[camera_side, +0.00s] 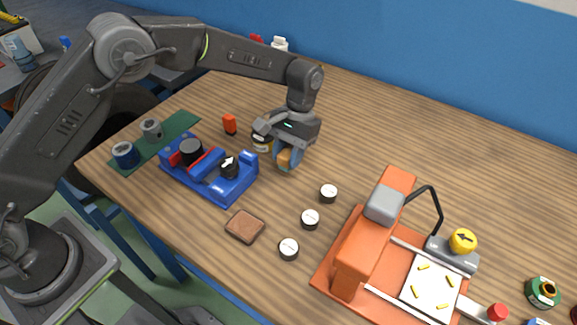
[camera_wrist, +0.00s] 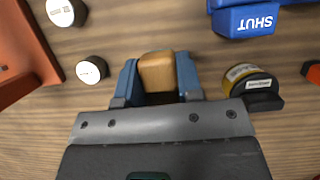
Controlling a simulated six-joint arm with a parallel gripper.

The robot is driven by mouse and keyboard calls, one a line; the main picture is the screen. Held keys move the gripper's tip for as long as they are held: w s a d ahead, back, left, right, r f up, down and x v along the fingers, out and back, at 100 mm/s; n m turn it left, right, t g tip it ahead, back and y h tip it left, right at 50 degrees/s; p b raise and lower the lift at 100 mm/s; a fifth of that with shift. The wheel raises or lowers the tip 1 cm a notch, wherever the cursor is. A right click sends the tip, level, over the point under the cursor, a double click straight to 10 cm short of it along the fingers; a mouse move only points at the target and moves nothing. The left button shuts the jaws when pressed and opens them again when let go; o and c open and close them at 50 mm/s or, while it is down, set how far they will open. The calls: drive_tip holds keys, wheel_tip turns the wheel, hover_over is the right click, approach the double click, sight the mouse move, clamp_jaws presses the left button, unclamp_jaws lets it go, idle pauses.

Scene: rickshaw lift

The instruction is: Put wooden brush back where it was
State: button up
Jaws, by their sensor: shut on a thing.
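The wooden brush, a small tan block, shows between my blue fingers in the wrist view (camera_wrist: 158,66) and in the side view (camera_side: 284,160). My gripper (camera_side: 288,157) is shut on it, pointing down over the middle of the table; in the wrist view the fingers (camera_wrist: 158,84) hug its two sides. Its lower end is low, near the table top; I cannot tell whether it touches. My fingers hide part of the brush.
A blue fixture (camera_side: 215,172) stands left of my gripper, with a yellow-and-black round can (camera_wrist: 250,80) close by. Several white-topped round pieces (camera_side: 310,219) and a brown pad (camera_side: 245,226) lie in front. An orange machine (camera_side: 365,250) stands at right.

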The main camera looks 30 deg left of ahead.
drive_tip(key=shift+d+f, duration=0.15)
drive_tip(key=shift+f, duration=1.95)
drive_tip(key=shift+f, duration=0.15)
drive_tip(key=o, duration=0.9)
drive_tip(key=v, duration=1.2)
drive_tip(key=shift+r, duration=0.25)
